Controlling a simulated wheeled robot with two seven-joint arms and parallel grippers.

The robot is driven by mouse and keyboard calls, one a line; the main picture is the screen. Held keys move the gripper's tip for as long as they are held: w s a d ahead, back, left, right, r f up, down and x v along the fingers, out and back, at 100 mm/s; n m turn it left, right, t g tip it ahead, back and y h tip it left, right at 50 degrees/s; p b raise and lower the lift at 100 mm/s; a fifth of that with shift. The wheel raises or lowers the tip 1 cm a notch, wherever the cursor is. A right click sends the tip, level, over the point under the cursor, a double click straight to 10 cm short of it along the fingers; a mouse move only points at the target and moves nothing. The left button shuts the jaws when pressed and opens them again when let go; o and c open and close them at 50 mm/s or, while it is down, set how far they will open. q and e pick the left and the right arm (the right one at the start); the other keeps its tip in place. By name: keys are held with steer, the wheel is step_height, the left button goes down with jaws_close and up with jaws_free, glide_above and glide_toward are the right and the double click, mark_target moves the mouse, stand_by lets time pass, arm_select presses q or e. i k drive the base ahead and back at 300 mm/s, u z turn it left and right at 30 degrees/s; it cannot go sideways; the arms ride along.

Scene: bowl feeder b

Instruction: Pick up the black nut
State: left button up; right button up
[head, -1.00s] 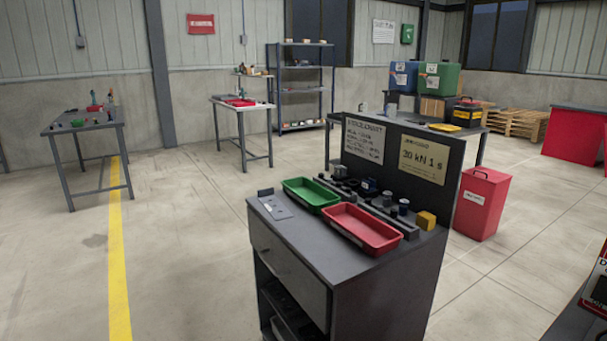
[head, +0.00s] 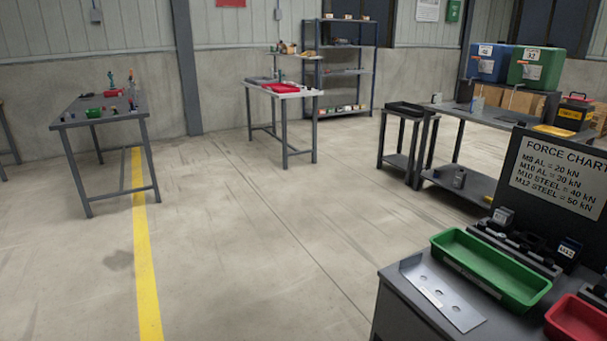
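I cannot make out a black nut in the head view. The near cabinet (head: 388,318) at the lower right carries a green tray (head: 490,268), a red tray (head: 580,325) cut off by the frame edge, and a metal plate with holes (head: 440,293). Small black and grey tooling parts (head: 520,240) stand in a row behind the green tray. The far left table (head: 100,110) and the middle table (head: 285,92) hold small items too tiny to identify. Neither of my grippers shows.
A force chart board (head: 560,170) stands behind the cabinet parts. A shelf rack (head: 345,70) stands at the wall. Open floor (head: 240,240) with a yellow line fills the left and middle.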

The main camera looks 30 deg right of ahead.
mark_target(481, 226)
steer(key=i, duration=2.25)
steer(key=z, duration=3.75)
